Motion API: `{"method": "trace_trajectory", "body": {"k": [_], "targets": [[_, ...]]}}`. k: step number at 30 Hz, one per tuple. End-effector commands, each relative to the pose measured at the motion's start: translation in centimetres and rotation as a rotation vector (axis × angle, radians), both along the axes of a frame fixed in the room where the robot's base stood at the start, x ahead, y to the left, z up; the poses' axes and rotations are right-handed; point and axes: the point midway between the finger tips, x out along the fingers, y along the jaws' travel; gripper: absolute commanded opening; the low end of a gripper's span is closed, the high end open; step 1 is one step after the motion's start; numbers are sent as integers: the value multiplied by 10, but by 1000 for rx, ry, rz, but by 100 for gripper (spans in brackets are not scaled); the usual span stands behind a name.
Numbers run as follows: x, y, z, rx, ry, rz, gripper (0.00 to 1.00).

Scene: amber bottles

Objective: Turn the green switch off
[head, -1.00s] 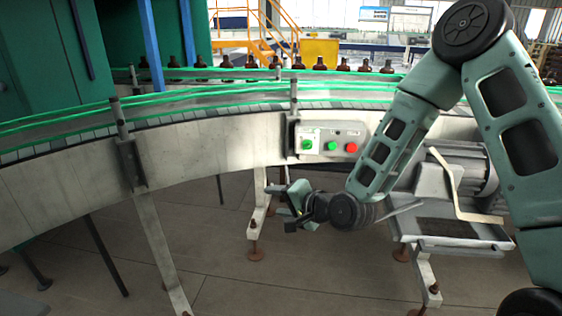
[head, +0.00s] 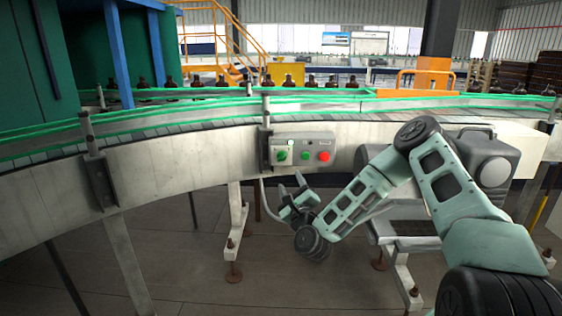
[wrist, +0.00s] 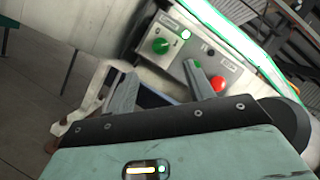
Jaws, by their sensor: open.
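The green switch (head: 282,155) is a round knob at the left of a grey control box (head: 314,143) on the conveyor's side. Right of it are a small green button (head: 305,155) and a red button (head: 324,156). In the wrist view the green switch (wrist: 161,45) shows beyond my fingers, with a lit green spot and the red button (wrist: 218,84) to its right. My gripper (head: 290,185) is open and empty, just below the box, its fingers pointing up. It does not touch the switch.
The curved conveyor (head: 180,160) with green rails runs across the view above my gripper. Several amber bottles (head: 288,80) stand on its far side. A motor (head: 490,165) sits right of the box. A support leg (head: 236,225) stands below it.

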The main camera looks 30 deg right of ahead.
Motion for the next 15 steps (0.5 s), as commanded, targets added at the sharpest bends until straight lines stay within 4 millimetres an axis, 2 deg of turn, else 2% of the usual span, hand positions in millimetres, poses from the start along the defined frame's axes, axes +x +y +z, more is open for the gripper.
{"method": "trace_trajectory", "body": {"k": [9, 15], "targets": [[62, -19, 20, -3, -1, 0, 53], [91, -29, 28, -1, 0, -1, 53]]}}
